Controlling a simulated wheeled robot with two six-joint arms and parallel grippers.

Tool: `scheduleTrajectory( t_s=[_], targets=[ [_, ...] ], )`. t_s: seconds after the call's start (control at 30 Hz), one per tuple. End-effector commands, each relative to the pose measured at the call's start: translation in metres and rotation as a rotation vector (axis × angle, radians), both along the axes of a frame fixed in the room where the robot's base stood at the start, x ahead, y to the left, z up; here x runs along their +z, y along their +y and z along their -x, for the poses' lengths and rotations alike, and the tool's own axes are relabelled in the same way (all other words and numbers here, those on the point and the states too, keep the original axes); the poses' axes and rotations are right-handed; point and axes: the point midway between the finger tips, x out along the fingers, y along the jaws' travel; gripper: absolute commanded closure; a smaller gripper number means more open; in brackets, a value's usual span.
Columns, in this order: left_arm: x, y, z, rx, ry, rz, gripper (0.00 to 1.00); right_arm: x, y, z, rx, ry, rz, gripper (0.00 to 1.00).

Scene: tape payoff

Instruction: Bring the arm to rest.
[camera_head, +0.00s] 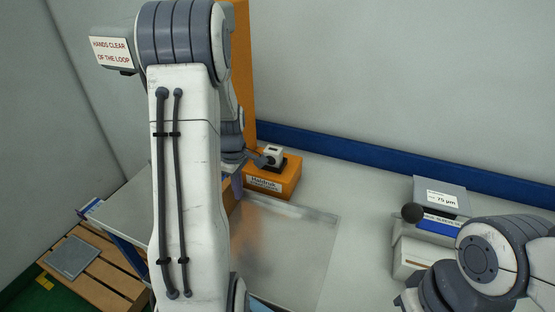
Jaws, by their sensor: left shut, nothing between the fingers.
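My left arm fills the left middle of the head view, with its elbow high and its forearm hidden behind the upper link. My left gripper (261,160) shows small beyond it, dark and shut with nothing in it. Its fingertips appear close to a small white block with a dark hole (273,154) on top of an orange box (272,180); I cannot tell whether they touch. Part of my right arm shows at the lower right; its gripper is out of view.
A tall orange post (240,60) stands behind my left arm. A shiny metal plate (285,250) lies on the pale table (362,215). A grey box labelled 75 µm (440,194) and a dark ball (412,212) are near my right arm. A wooden pallet (95,275) lies at lower left.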

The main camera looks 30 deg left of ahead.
Motion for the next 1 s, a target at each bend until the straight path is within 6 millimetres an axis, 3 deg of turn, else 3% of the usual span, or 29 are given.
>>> scheduleTrajectory(
  t_s=[0.17,0.27,0.37,0.53,0.67,0.8,0.9,1.0],
  targets=[
    [0.001,0.0,0.0,-0.001,0.0,0.0,1.0,0.0,0.0,0.0,0.0,0.0,0.0,1.0],
    [0.005,-0.012,-0.004,-0.052,-0.002,0.0,1.0,0.0,0.0,0.0,0.0,0.0,0.0,1.0],
    [0.018,-0.048,-0.013,-0.216,-0.01,-0.001,1.0,0.0,0.0,0.0,0.0,0.0,0.0,1.0],
    [0.052,-0.156,-0.011,-0.728,-0.031,0.002,1.0,0.0,0.0,0.0,0.0,0.0,0.0,1.0],
    [0.074,-0.234,0.018,-1.16,-0.047,0.01,1.0,0.0,0.0,0.0,0.0,0.0,0.0,1.0],
    [0.091,-0.299,0.069,-1.622,-0.066,0.018,1.0,0.0,0.0,0.0,0.0,0.0,0.0,1.0],
    [0.098,-0.328,0.108,-1.915,-0.081,0.026,1.0,0.0,0.0,0.0,0.0,0.0,0.0,1.0],
    [0.101,-0.343,0.14,-2.144,-0.094,0.033,1.0,0.0,0.0,0.0,0.0,0.0,0.0,1.0]
  ],
)
